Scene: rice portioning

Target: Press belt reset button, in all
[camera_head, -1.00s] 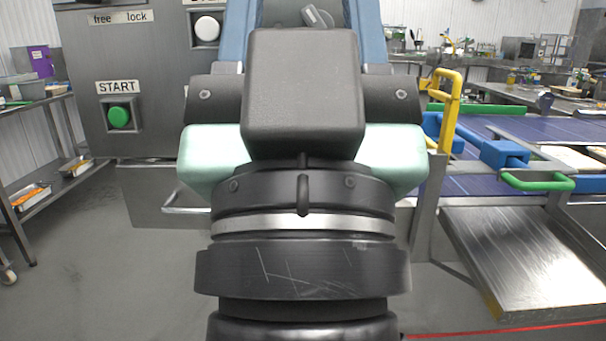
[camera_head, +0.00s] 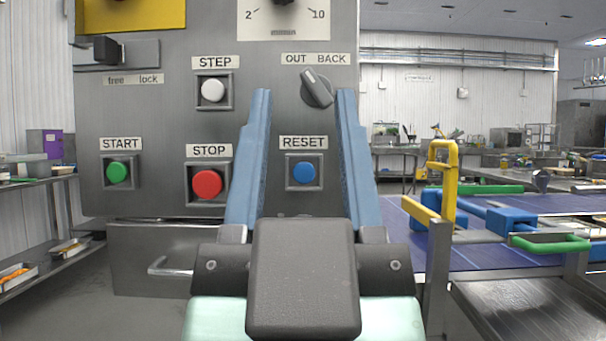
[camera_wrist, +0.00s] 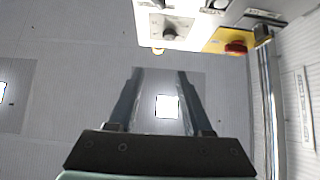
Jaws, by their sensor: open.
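The blue reset button (camera_head: 303,172) sits in a square frame under a "RESET" label on the grey control panel (camera_head: 150,100). My gripper (camera_head: 304,100) is open and empty, with two long blue fingers pointing up. In the head view the reset button shows between the fingers, lower than their tips. How far the fingers are from the panel I cannot tell. In the wrist view my gripper (camera_wrist: 158,75) is also open, with a plain surface and a bright white patch between the fingers. The button cannot be made out there.
Also on the panel are the red stop button (camera_head: 207,184), green start button (camera_head: 118,172), white step button (camera_head: 213,90) and the out/back knob (camera_head: 317,88). A purple conveyor belt (camera_head: 400,222) with a yellow handle (camera_head: 441,185) is at right. A red button (camera_wrist: 236,48) shows in the wrist view.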

